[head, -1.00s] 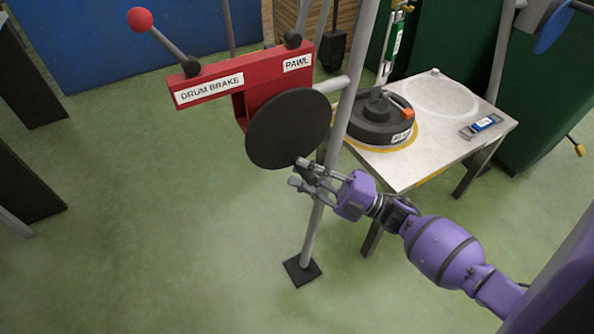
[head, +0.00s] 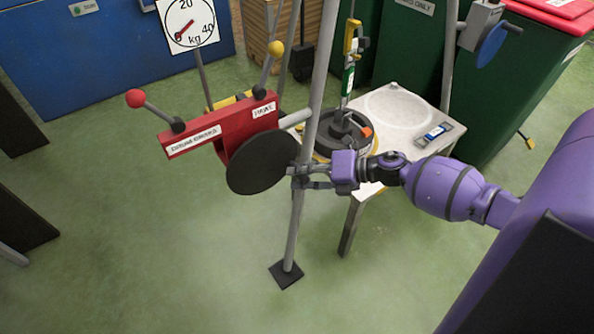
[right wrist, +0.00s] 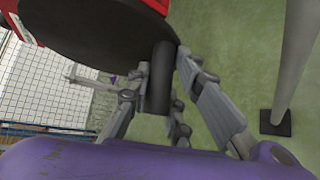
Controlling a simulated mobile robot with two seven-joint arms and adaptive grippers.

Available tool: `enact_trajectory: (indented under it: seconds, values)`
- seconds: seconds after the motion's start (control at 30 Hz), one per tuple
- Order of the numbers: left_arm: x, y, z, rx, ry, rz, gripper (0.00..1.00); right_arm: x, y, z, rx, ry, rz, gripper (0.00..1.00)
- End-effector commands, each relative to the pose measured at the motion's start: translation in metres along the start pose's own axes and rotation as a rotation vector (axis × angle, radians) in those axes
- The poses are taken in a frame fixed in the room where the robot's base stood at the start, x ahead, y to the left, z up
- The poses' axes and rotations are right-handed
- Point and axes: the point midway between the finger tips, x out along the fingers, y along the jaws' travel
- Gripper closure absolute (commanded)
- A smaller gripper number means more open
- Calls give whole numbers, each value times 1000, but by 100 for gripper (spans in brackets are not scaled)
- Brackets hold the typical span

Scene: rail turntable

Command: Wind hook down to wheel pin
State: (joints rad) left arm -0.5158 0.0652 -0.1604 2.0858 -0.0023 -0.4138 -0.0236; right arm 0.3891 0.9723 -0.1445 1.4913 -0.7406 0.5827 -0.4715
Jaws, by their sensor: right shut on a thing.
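My right gripper (head: 302,177) is shut on the black crank handle (right wrist: 161,78) at the right edge of the round black disc (head: 262,163). The disc also shows in the right wrist view (right wrist: 90,25). The disc sits under the red winch head (head: 219,129), labelled DRUM BRAKE and PAWL. Behind the post, a yellow hook block (head: 352,38) with a green-labelled link (head: 348,77) hangs above the dark wheel (head: 336,146). The wheel lies on the pale table and has an orange tab. I cannot tell whether the hook touches the wheel's pin. My left gripper is out of view.
The grey post (head: 299,215) stands close to my right gripper. Two levers rise from the winch head, one red-knobbed (head: 135,98), one yellow-knobbed (head: 276,49). A dial (head: 188,24) marked kg stands behind. The pale table (head: 400,137) holds a small device (head: 434,134).

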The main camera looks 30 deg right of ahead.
Motion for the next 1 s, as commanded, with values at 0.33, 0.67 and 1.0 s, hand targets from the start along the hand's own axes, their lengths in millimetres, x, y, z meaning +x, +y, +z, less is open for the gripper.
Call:
enact_trajectory:
  seconds: [0.33,0.67,1.0]
  values:
    - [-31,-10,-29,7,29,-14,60,-16,25,21,-142,-9,-133,100]
    - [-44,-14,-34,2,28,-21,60,-21,40,26,-139,-6,-128,100]
    - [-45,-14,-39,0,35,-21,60,-21,47,26,-137,-3,-123,100]
